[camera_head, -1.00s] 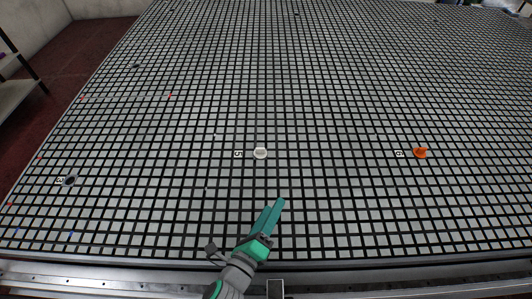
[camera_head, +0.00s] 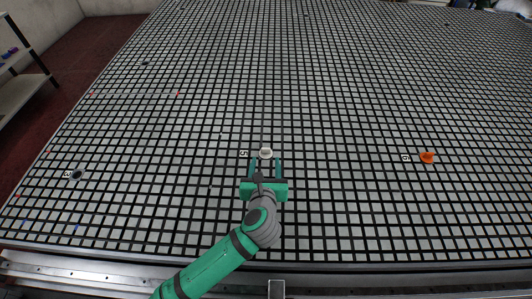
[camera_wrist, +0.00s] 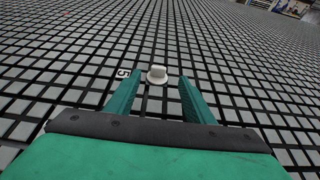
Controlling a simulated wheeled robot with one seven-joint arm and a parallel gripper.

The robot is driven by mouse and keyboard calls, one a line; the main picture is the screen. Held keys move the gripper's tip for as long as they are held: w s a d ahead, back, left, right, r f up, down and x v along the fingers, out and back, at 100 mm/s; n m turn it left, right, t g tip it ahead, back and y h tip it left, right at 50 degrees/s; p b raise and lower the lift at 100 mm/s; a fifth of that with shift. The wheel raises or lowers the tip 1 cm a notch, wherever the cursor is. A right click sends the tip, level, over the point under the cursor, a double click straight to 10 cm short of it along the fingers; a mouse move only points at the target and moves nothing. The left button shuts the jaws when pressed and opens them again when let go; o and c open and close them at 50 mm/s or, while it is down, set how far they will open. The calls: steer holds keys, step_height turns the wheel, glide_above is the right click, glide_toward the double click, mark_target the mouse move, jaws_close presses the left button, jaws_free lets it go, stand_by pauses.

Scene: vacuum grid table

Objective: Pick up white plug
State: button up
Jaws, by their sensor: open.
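The white plug (camera_head: 265,152) sits on the grid table (camera_head: 340,205), just right of a small label with a 5. It also shows in the wrist view (camera_wrist: 157,75), upright, with a round base and a raised top. My green gripper (camera_head: 265,164) is open, its two fingers pointing away toward the plug. In the wrist view the gripper (camera_wrist: 157,92) has one finger to the left and one to the right, and the plug appears centred just beyond the fingertips. Nothing is held. Whether the fingertips are at the plug's height is hard to tell.
An orange plug (camera_head: 427,157) sits to the right beside another label. A dark round piece (camera_head: 77,174) sits at the left by a label. The grid around the white plug is clear. A metal rail (camera_head: 120,266) runs along the near edge. Shelves (camera_head: 22,62) stand at the far left.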

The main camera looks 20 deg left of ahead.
mark_target(266, 149)
steer(key=shift+x, duration=3.95)
steer(key=shift+s+a+f, duration=0.1)
steer(key=shift+a+f, duration=0.05)
steer(key=shift+c, duration=0.2)
steer(key=c, duration=1.1)
